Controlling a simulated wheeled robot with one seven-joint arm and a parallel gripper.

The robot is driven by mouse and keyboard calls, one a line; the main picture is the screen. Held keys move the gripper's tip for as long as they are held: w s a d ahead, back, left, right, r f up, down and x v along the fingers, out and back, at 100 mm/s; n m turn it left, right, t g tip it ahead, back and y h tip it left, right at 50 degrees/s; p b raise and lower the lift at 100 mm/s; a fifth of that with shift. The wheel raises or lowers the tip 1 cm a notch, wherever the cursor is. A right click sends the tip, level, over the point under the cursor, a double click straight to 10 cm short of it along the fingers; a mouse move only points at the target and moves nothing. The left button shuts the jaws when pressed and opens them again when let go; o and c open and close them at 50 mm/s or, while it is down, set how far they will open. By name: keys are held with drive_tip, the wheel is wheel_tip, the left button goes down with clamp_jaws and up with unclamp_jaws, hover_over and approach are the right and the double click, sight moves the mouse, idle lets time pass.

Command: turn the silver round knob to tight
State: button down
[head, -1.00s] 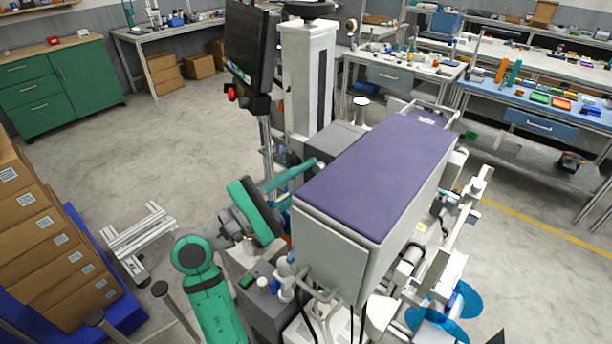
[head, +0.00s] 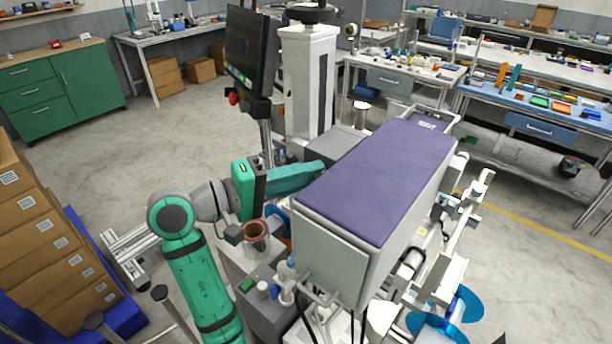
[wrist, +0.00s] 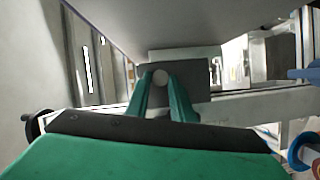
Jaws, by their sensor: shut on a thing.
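The silver round knob (wrist: 160,77) shows in the wrist view as a small pale disc in front of a dark grey block (wrist: 192,78). My gripper (wrist: 161,82) has its two green fingers on either side of the knob, shut on it. In the head view my gripper (head: 318,172) reaches right from its green body, and its fingertips are at the side of the purple-topped machine (head: 375,185). The knob is hidden there. Any mark for tight is not visible.
A monitor (head: 250,50) on a post and a white column (head: 308,85) stand behind my gripper. A brown-rimmed round part (head: 256,229) is just below it. Stacked boxes (head: 45,255) stand at the left.

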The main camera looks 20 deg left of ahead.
drive_tip(key=shift+r+m+y, duration=0.1)
drive_tip(key=shift+m+y, duration=0.5)
drive_tip(key=shift+m, duration=0.4)
drive_tip(key=shift+w, duration=0.1)
drive_tip(key=shift+a, duration=0.15)
drive_tip(key=c, duration=1.5)
unclamp_jaws()
drive_tip(key=shift+d, duration=0.2)
drive_tip(key=shift+c, duration=0.2)
drive_tip(key=shift+s, duration=0.25)
